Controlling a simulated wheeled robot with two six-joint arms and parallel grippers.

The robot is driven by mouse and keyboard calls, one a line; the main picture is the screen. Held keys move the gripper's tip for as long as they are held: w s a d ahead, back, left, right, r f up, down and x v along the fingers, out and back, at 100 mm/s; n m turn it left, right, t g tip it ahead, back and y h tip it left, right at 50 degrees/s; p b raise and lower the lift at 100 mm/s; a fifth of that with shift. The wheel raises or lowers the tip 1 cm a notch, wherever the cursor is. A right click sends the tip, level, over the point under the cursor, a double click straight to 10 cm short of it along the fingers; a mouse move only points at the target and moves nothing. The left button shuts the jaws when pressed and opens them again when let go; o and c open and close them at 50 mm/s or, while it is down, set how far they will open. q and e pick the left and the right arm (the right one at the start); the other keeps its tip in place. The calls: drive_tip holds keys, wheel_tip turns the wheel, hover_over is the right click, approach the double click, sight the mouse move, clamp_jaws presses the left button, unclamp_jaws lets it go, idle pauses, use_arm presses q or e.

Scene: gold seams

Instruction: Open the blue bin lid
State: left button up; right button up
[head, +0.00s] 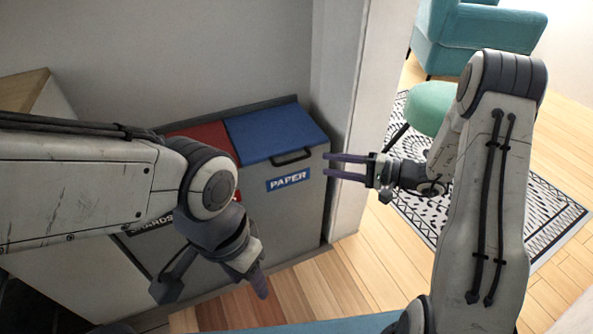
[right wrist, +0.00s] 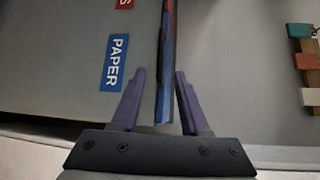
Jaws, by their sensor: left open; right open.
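The blue bin lid (head: 272,130) lies shut on the grey bin, with a black handle (head: 293,156) at its front edge. A blue PAPER label (head: 288,180) is below it and also shows in the right wrist view (right wrist: 116,62). My right gripper (head: 328,166) is open to the right of the bin's front corner, fingers pointing left. In the right wrist view the lid's thin edge (right wrist: 165,100) runs between my open fingers (right wrist: 160,82); I see no contact. My left gripper (head: 262,288) is open, low in front of the bins, pointing down.
A red lid (head: 208,140) is left of the blue one, partly behind my left arm. A white wall post (head: 350,110) stands close to the right of the bin. A patterned rug (head: 545,205), green stool (head: 430,105) and teal armchair (head: 480,40) are further right.

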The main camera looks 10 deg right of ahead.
sight(299, 160)
drive_tip(key=b+x, duration=0.2)
drive_tip(key=x, duration=0.8)
drive_tip(key=shift+a, duration=0.1)
clamp_jaws()
drive_tip(key=shift+s, duration=0.1)
idle(1.1)
